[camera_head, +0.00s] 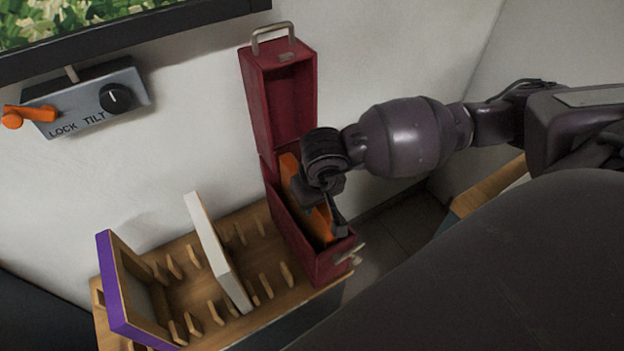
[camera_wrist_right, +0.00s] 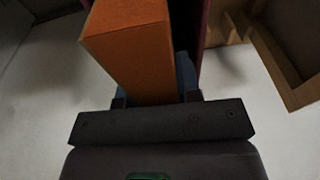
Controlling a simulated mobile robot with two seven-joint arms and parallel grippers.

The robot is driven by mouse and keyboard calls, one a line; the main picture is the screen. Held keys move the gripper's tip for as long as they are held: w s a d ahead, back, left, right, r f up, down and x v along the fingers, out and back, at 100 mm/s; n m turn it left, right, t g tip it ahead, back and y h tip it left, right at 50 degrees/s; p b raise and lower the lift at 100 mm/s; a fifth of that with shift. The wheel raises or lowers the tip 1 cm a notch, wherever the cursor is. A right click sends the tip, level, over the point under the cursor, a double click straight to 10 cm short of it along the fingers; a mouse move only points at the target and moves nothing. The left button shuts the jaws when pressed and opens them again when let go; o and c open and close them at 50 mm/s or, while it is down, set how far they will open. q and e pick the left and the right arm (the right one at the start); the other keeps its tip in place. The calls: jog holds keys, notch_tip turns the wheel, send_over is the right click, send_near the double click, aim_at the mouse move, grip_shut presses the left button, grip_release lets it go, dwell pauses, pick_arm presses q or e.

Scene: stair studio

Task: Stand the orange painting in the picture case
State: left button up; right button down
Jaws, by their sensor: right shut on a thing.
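The picture case (camera_head: 320,266) is a tall dark red box with its lid (camera_head: 284,105) swung up against the wall. It stands at the right end of a wooden rack. The orange painting (camera_head: 291,170) stands on edge inside the case opening, its lower part hidden by the case walls. My right gripper (camera_head: 330,205) is over the case and shut on the painting's upper edge. In the right wrist view the orange painting (camera_wrist_right: 130,45) sits between my fingers, with a dark red strip of the case beside it. My left gripper is not in view.
The wooden rack (camera_head: 262,318) has several pegs. A purple-edged painting (camera_head: 112,285) and a white-edged painting (camera_head: 215,250) stand in it, left of the case. A grey box (camera_head: 85,100) marked LOCK TILT, with an orange lever (camera_head: 30,115), is on the wall.

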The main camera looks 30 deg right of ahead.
jog(key=shift+f, duration=0.1)
dwell(0.3)
jog(key=c, duration=0.7)
grip_release()
jog(key=shift+c, duration=0.2)
jog(key=shift+r, duration=0.25)
jog(key=r, duration=0.3)
jog(key=s+r+p, duration=0.1)
jog(key=r, duration=0.5)
jog(key=shift+s+p, duration=0.2)
jog(key=shift+p, duration=0.1)
jog(key=shift+s+d+r, duration=0.1)
jog(key=shift+s+r, duration=0.05)
jog(key=shift+r, duration=0.45)
